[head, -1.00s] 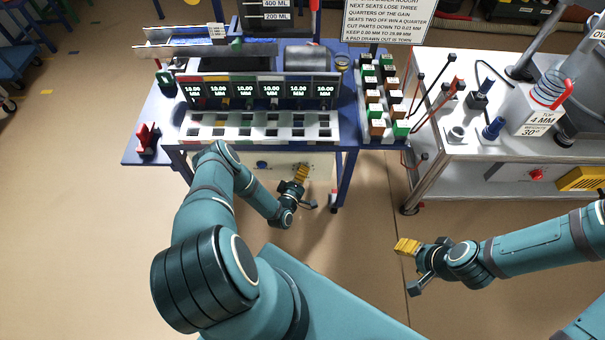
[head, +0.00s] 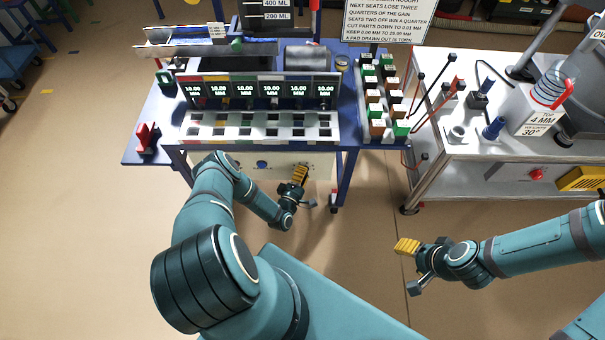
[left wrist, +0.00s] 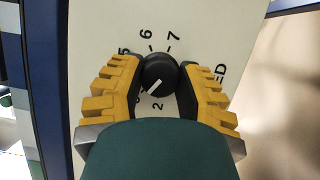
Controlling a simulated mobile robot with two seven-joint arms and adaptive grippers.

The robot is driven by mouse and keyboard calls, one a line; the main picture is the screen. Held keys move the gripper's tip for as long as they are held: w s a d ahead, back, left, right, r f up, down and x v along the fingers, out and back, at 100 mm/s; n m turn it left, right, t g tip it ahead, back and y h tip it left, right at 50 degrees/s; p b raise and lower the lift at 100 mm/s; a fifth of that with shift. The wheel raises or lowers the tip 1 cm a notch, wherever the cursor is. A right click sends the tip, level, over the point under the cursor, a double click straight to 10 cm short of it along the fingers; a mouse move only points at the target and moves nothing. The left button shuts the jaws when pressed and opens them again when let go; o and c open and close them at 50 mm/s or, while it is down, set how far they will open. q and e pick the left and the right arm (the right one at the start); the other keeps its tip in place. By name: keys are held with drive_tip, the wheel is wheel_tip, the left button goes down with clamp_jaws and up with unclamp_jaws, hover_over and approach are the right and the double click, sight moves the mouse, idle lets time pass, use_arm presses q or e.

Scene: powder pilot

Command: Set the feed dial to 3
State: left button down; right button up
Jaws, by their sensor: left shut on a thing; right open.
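The feed dial (left wrist: 158,75) is a round black knob with a white pointer line, on a cream panel (left wrist: 95,30). My left gripper (head: 300,173) is shut on it, one yellow-padded finger on each side, as the left wrist view (left wrist: 157,88) shows. The pointer slants to the lower left, toward a numeral mostly hidden by the left finger, between the visible 2 and 5. The 6 and 7 are also readable, and the letters "ED" at right. In the head view the gripper covers the dial. My right gripper (head: 409,267) is open and empty above the floor.
The blue bench (head: 350,150) above the panel carries several displays (head: 270,91) reading 10.00 MM. A blue knob (head: 262,164) sits on the panel left of my gripper. A steel cart (head: 480,175) with a red button stands at right. Open floor lies between.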

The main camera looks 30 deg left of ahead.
use_arm(q)
drive_tip(key=c, duration=0.6)
unclamp_jaws()
drive_tip(key=shift+d, duration=0.1)
drive_tip(key=shift+o, duration=0.2)
drive_tip(key=s+d, duration=0.1)
drive_tip(key=s, duration=1)
drive_tip(key=shift+s+d+f, duration=0.15)
drive_tip(key=shift+s+d, duration=0.25)
